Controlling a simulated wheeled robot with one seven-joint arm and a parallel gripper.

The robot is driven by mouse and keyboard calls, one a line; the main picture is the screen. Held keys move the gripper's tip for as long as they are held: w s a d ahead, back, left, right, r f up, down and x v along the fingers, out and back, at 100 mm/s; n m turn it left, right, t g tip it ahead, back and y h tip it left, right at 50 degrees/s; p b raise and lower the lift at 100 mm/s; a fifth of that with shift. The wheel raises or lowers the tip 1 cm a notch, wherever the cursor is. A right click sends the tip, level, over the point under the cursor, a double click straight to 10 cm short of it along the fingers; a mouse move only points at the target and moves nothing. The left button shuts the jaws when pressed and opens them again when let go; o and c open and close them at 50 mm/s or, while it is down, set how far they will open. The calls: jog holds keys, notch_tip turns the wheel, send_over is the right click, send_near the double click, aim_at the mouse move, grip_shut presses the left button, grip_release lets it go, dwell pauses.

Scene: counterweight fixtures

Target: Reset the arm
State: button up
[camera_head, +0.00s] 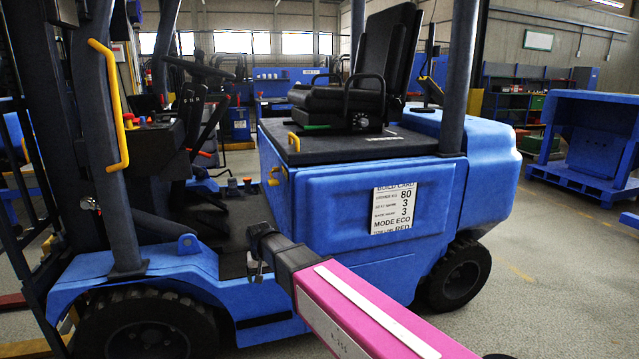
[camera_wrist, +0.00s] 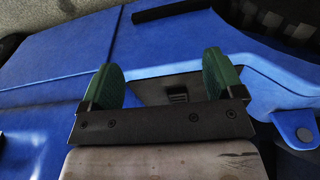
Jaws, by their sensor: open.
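My arm, with a magenta link, reaches in from the bottom right of the head view. It ends in my dark gripper (camera_head: 258,262), in front of the blue forklift's (camera_head: 345,215) side by the footwell. In the wrist view my gripper (camera_wrist: 162,70) has two green finger pads set wide apart, with nothing between them. Blue forklift body and a dark recess (camera_wrist: 178,90) lie beyond the pads. I cannot tell whether the fingers touch the body.
The forklift has a black seat (camera_head: 350,95), a yellow grab handle (camera_head: 112,105) and a white build card (camera_head: 393,208) reading 80, 3, 3, ECO, RED. A blue pallet-like fixture (camera_head: 590,145) stands at the right. Grey floor (camera_head: 545,270) is clear at the right.

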jog(key=s+d+f+m, duration=0.1)
jog(key=s+d+f, duration=0.1)
jog(key=d, duration=1)
jog(key=s+d+f+m+g, duration=0.1)
jog(key=s+d+f, duration=0.2)
jog(key=d, duration=1)
jog(key=s+d+f+m, duration=0.1)
jog(key=s+d, duration=0.4)
jog(key=d, duration=0.7)
jog(key=shift+d+f, duration=0.25)
jog(key=shift+f, duration=0.4)
